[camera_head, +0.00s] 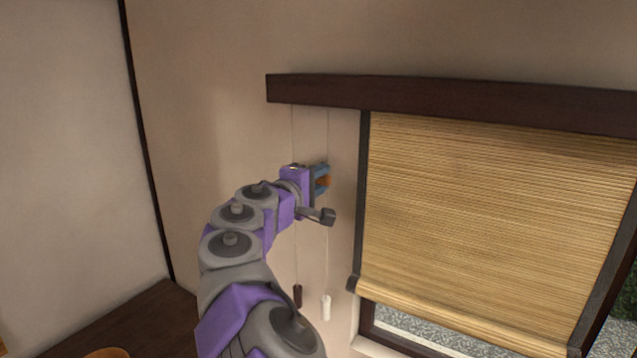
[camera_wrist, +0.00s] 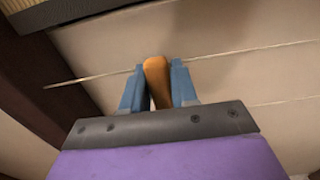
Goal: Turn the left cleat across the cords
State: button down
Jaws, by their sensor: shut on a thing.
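My gripper (camera_head: 321,181) is at the wall, left of the blind, in the head view. Its blue fingers are closed on an orange-brown cleat (camera_head: 323,181). In the wrist view my gripper (camera_wrist: 158,88) has one finger on each side of the cleat (camera_wrist: 157,80). Two thin cords hang down the wall: a left cord (camera_head: 292,130) with a dark tassel (camera_head: 297,296) and a right cord (camera_head: 327,130) with a white tassel (camera_head: 326,307). In the wrist view one cord (camera_wrist: 90,78) runs up to the fingers; whether the cleat touches it is hidden.
A bamboo blind (camera_head: 480,220) hangs under a dark headrail (camera_head: 450,98) right of my arm. Below it is a window opening (camera_head: 420,330). A dark wooden surface (camera_head: 140,320) is at lower left. The wall left of my arm is clear.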

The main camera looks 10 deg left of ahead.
jog(key=shift+f, duration=0.25)
jog(key=c, duration=1)
grip_release()
jog(key=shift+o, duration=0.2)
jog(key=shift+r, duration=0.1)
